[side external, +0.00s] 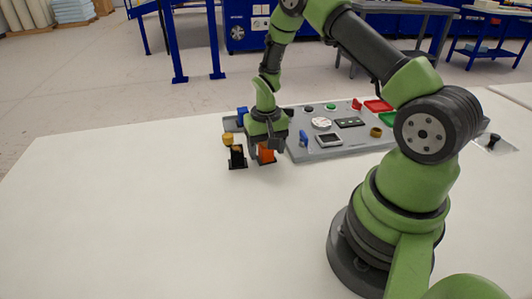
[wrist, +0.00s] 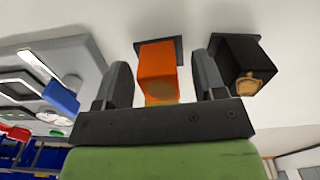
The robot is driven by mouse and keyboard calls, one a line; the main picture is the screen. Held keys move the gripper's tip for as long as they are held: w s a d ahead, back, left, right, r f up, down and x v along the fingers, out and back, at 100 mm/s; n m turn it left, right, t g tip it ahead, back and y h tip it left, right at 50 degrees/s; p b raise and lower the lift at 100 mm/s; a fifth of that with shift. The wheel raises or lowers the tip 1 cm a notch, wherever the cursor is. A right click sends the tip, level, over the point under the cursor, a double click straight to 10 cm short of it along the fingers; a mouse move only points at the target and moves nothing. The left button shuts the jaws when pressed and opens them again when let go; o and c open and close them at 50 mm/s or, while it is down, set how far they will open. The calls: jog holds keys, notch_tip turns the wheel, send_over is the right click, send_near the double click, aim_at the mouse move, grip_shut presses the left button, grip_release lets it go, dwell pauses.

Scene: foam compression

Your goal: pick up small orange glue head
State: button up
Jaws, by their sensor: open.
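The orange glue head (wrist: 158,72) is a small block on a dark base. In the wrist view it stands between the two spread fingers of my gripper (wrist: 163,85), with a visible gap on each side. In the side view the orange glue head (side external: 267,155) shows just below my gripper (side external: 262,150), partly hidden by the fingers. My gripper is open and low over the white table. I cannot tell from these views exactly how far down the fingers reach along the block.
A black block (side external: 237,157) with a yellowish part stands close to the left, and shows right of the fingers in the wrist view (wrist: 243,65). A yellow piece (side external: 228,139) and a blue piece (side external: 242,116) are behind. A grey board (side external: 300,150) with several parts lies to the right. The front table is clear.

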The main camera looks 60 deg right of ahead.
jog(key=shift+f, duration=0.45)
jog(key=shift+c, duration=0.5)
jog(key=c, duration=1)
jog(key=shift+r, duration=0.1)
